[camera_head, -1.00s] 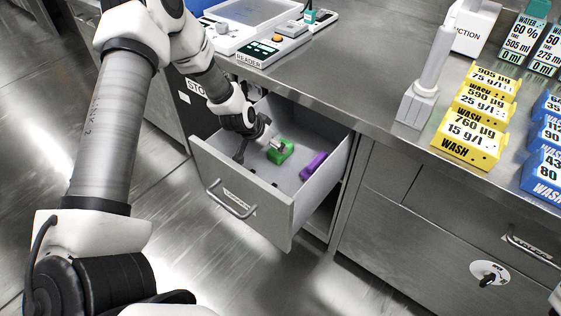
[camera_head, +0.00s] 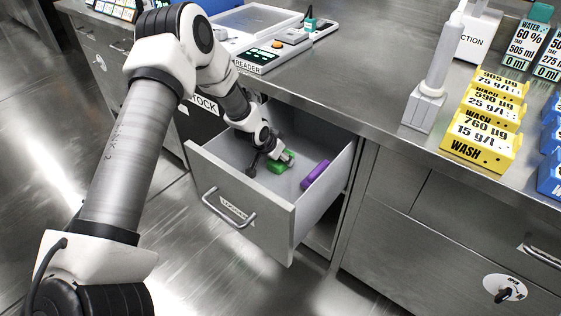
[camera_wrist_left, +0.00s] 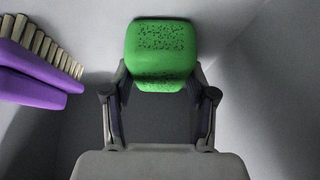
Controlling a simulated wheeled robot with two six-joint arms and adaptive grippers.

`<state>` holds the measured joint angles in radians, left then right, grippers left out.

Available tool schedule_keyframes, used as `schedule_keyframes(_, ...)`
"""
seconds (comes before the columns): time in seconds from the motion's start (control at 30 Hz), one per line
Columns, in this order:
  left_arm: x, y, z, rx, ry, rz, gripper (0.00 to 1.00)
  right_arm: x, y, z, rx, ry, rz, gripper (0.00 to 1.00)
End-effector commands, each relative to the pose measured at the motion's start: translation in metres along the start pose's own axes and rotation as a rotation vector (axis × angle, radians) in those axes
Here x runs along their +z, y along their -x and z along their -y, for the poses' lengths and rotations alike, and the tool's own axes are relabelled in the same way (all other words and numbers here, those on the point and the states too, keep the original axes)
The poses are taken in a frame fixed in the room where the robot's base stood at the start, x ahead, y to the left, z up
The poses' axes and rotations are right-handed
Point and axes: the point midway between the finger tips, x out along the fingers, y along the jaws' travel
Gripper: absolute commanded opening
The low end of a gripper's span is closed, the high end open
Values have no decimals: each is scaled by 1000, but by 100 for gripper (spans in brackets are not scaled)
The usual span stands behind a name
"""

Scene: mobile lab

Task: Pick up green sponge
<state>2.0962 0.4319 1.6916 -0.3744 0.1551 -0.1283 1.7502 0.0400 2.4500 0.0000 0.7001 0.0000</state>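The green sponge (camera_head: 278,167) lies in the open drawer, partly covered by my left gripper (camera_head: 287,158) in the head view. In the left wrist view the sponge (camera_wrist_left: 160,50) is upper middle, with dark speckles on its surface. The fingers of my left gripper (camera_wrist_left: 160,78) are spread wide, one toward each side of the sponge. The fingertips are partly hidden by the sponge, and I cannot tell whether they touch it. My right gripper is not in view.
A purple brush (camera_head: 315,174) lies right of the sponge, and its bristles show in the left wrist view (camera_wrist_left: 40,62). The drawer (camera_head: 240,210) has walls around my gripper. The counter above holds a reader device (camera_head: 262,58) and yellow wash boxes (camera_head: 480,140).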

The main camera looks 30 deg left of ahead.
Motion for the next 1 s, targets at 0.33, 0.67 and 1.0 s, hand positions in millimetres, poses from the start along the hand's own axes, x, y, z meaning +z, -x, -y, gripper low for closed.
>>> schedule_keyframes(0.33, -2, 4, 0, 1, 0, 2, 33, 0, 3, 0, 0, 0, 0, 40)
schedule_keyframes(0.67, 23, 34, 0, 3, 5, 5, 33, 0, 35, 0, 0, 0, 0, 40)
schedule_keyframes(1.0, -22, 108, 0, 1, 2, -1, 33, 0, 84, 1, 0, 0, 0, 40)
